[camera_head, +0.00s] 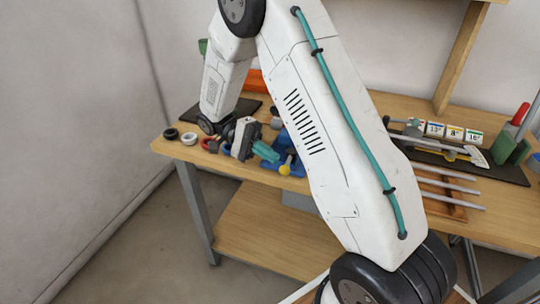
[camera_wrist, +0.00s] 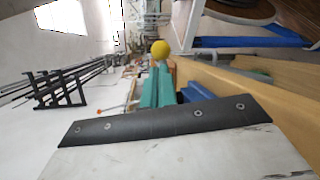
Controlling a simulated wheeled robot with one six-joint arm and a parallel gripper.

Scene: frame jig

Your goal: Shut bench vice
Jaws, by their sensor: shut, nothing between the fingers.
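The blue bench vice (camera_head: 296,141) is on the front edge of the wooden bench, partly hidden behind my arm in the head view. A handle with a yellow ball end (camera_head: 284,170) hangs at its front. My gripper (camera_head: 273,156) has teal fingers, shut together and empty, just left of the handle and a little above the ball. In the wrist view the ball (camera_wrist: 160,49) shows just beyond the fingertips (camera_wrist: 160,68); I cannot tell whether they touch. Part of the blue vice (camera_wrist: 195,91) shows right of the fingers there. The vice's jaw gap is hidden.
The wooden bench (camera_head: 235,170) holds black and white rings (camera_head: 190,138) at the left. Steel rods (camera_head: 450,186), number cards (camera_head: 454,132) and a green block (camera_head: 508,148) are at the right. The space before the bench's front edge is free.

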